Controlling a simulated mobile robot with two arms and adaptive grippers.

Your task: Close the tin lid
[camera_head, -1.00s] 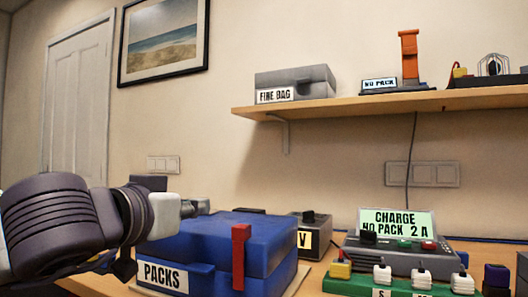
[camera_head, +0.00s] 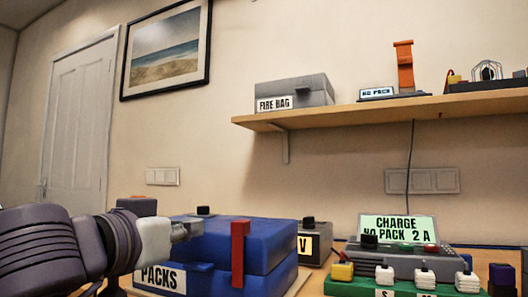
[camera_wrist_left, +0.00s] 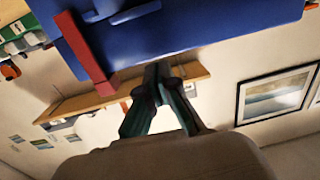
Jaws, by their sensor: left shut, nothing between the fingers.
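The tin is a blue box with a "PACKS" label (camera_head: 162,278) on the bench at the lower middle of the head view. Its blue lid (camera_head: 265,240) appears to lie down on the body, with a seam along the right side; I cannot tell whether it is fully seated. A red upright strip (camera_head: 240,250) stands on its front and also shows in the left wrist view (camera_wrist_left: 85,52). My right gripper is not visible.
A charger (camera_head: 400,262) and a green board with several plugs (camera_head: 345,287) stand right of the tin. A box marked "V" (camera_head: 312,247) is behind it. The wooden shelf (camera_head: 350,112) above holds a grey fire bag box (camera_head: 295,93).

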